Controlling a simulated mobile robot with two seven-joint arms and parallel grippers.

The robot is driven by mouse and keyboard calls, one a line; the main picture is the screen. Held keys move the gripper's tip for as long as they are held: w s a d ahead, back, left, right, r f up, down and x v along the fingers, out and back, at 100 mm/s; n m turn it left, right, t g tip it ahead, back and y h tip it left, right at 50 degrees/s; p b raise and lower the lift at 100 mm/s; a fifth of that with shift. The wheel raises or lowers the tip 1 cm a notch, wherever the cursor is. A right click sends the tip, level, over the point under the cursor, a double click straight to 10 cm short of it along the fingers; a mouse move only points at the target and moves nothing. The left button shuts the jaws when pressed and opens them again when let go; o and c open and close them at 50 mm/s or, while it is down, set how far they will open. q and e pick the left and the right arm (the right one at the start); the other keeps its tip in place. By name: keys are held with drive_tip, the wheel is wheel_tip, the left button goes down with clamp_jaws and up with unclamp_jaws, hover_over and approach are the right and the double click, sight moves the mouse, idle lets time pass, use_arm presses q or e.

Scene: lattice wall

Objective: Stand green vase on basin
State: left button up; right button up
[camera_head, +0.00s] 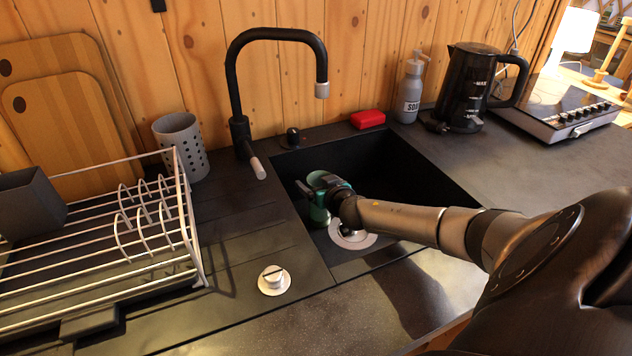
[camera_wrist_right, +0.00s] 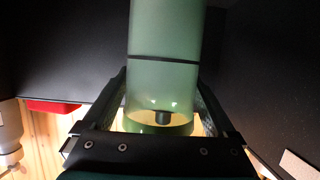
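The green vase (camera_head: 317,213) is inside the black sink basin (camera_head: 425,177), near its left wall and beside the drain. It looks roughly upright; I cannot tell whether its base touches the basin floor. My right gripper (camera_head: 327,188) reaches down into the basin at the vase and covers part of it. In the right wrist view the translucent green vase (camera_wrist_right: 165,35) sits between the two fingers (camera_wrist_right: 162,95), which close against its sides. My left gripper is not in view.
A black faucet (camera_head: 234,95) arches behind the basin's left side. A wire dish rack (camera_head: 190,225) stands on the left. A red sponge (camera_head: 368,118), soap bottle (camera_head: 409,95) and black kettle (camera_head: 466,85) stand behind the basin.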

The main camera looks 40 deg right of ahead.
drive_tip(key=shift+o, duration=0.4)
drive_tip(key=shift+r, duration=0.1)
drive_tip(key=shift+r, duration=0.2)
drive_tip(key=shift+s+a+p, duration=0.1)
drive_tip(key=shift+s+p, duration=0.25)
drive_tip(key=p+v, duration=0.2)
drive_tip(key=v, duration=0.9)
drive_tip(key=shift+r+p, duration=0.15)
drive_tip(key=shift+p, duration=0.25)
